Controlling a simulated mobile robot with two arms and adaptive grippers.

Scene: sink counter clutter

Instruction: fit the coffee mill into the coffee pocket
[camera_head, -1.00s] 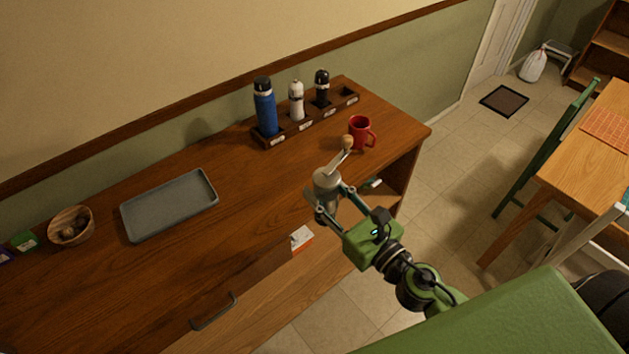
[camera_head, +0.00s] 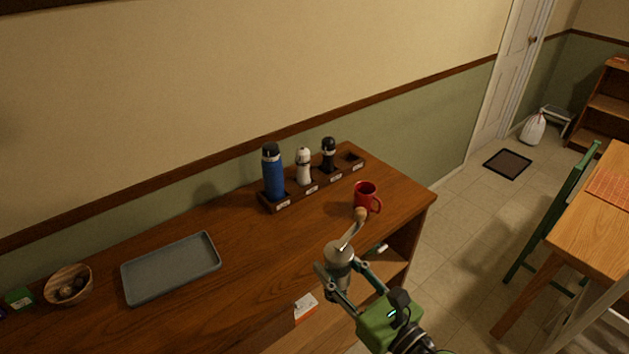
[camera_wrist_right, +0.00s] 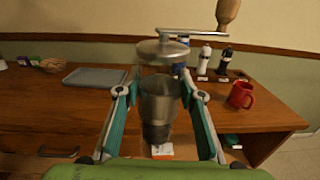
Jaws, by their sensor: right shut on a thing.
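The coffee mill (camera_head: 341,254) is a grey metal cylinder with a domed lid, a crank and a wooden knob. My right gripper (camera_head: 341,277) is shut around its body and holds it upright, in front of the counter's front edge. The mill also shows between the fingers in the right wrist view (camera_wrist_right: 159,100). The dark wooden rack (camera_head: 312,189) stands at the back of the counter with a row of pockets. Its right-end pocket (camera_head: 351,159) looks empty. The labels are too small to read, so I cannot tell which is the coffee pocket. My left gripper is out of view.
A blue bottle (camera_head: 273,174), a white shaker (camera_head: 303,168) and a black-topped one (camera_head: 328,156) stand in the rack. A red mug (camera_head: 366,196) is between mill and rack. A grey tray (camera_head: 172,267) and wooden bowl (camera_head: 69,285) lie left. Bare counter lies between tray and mug.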

